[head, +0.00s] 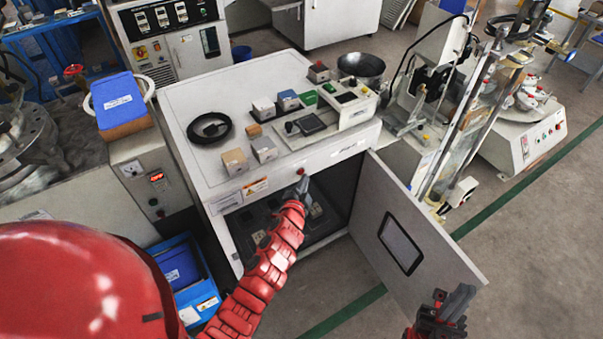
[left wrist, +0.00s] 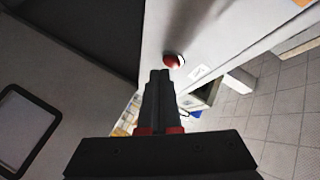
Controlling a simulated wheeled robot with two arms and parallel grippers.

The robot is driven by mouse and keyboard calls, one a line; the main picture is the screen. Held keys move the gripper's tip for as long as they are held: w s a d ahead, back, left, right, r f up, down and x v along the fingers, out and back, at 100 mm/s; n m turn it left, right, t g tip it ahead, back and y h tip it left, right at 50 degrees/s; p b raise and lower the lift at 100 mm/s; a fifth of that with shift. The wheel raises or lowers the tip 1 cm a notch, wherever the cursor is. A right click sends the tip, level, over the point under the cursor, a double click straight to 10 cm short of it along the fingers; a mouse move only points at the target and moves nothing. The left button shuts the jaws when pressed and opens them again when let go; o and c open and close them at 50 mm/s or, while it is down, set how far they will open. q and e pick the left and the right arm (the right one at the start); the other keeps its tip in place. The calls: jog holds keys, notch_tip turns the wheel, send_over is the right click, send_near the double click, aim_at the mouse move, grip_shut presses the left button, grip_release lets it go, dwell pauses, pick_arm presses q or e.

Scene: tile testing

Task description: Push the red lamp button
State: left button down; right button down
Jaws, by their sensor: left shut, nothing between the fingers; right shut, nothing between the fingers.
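The red lamp button (head: 300,171) is a small round red cap on the front face of the white cabinet, above its open compartment. In the left wrist view the button (left wrist: 173,60) sits just beyond my fingertips and slightly right of them. My left gripper (head: 303,182) is shut and empty, pointing up at the button from just below it. Its fingertips also show in the left wrist view (left wrist: 160,73). I cannot tell whether they touch the button. My right gripper (head: 458,303) is shut and empty at the lower right, in front of the open door.
The cabinet door (head: 425,235) stands open between the compartment and my right gripper. Blue bins (head: 185,270) stand on the floor at left.

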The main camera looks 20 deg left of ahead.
dwell(0.3)
pick_arm(q)
jog(key=shift+w+a+r, duration=0.1)
jog(key=shift+w+a, duration=0.25)
jog(key=shift+s, duration=0.1)
jog(key=shift+s+d, duration=0.25)
jog(key=shift+d, duration=0.05)
dwell(0.4)
